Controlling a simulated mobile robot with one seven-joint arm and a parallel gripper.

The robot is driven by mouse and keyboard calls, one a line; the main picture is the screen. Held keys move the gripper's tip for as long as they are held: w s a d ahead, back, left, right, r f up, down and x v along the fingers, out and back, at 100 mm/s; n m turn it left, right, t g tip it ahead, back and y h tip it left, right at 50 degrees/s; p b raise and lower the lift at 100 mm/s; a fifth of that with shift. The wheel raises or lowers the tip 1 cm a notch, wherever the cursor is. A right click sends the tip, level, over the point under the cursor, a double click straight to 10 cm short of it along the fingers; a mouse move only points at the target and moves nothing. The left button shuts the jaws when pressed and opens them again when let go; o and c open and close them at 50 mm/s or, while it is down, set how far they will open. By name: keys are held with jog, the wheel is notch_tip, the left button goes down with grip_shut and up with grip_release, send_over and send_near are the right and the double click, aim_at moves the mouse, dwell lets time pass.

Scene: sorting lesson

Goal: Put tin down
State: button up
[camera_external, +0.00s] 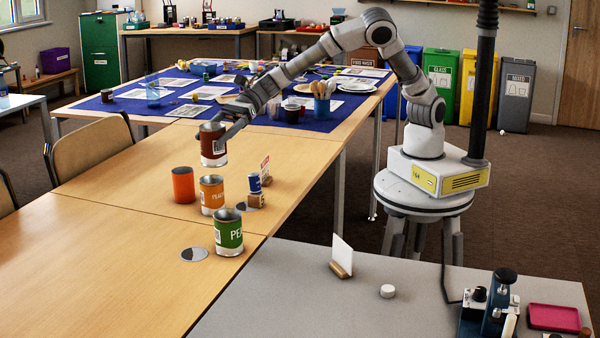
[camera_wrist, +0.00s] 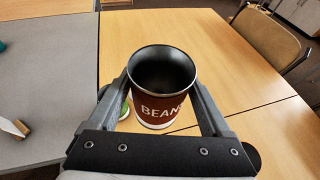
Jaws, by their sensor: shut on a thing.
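A tin with a dark red-brown label (camera_external: 213,146) is held in my gripper (camera_external: 226,138) above the wooden table (camera_external: 110,245). In the wrist view the tin (camera_wrist: 162,95) reads "BEANS", is open at the top and empty inside, and sits between the two fingers. The tin looks about upright. It appears to hang clear of the table, behind an orange cup-like can in the outside view.
An orange can (camera_external: 183,185), an orange-labelled tin (camera_external: 212,195) and a green-labelled tin (camera_external: 228,232) stand on the table. A round disc (camera_external: 193,254) lies beside the green tin. The left side is clear.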

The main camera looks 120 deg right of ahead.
jog(key=s+a+r+n+g+y, duration=0.1)
jog(key=s+a+n+g+y, duration=0.15)
jog(key=a, duration=0.85)
jog(key=s+a+r+n+g+y+b, duration=0.1)
jog(key=s+a+r+n+g+y, duration=0.2)
jog(key=a, duration=0.8)
jog(key=s+a+n+g+y, duration=0.1)
jog(key=s+a+n+g, duration=0.25)
jog(key=a, duration=0.65)
notch_tip(320, 180, down, 11)
jog(key=a, duration=0.1)
jog(key=shift+n+y, duration=0.25)
jog(key=shift+n, duration=0.05)
jog(key=shift+s+a+f+b, duration=0.2)
jog(key=shift+a+f+b, duration=0.55)
jog(key=shift+a+f, duration=2.1)
jog(key=shift+s+a+f+b, duration=0.2)
jog(key=shift+a+f+b, duration=0.5)
jog(key=shift+a+f, duration=2.05)
jog(key=shift+a+r, duration=0.15)
jog(key=shift+f+b, duration=0.25)
jog(key=shift+b, duration=0.05)
jog(key=o, duration=1.2)
jog(key=shift+c, duration=0.2)
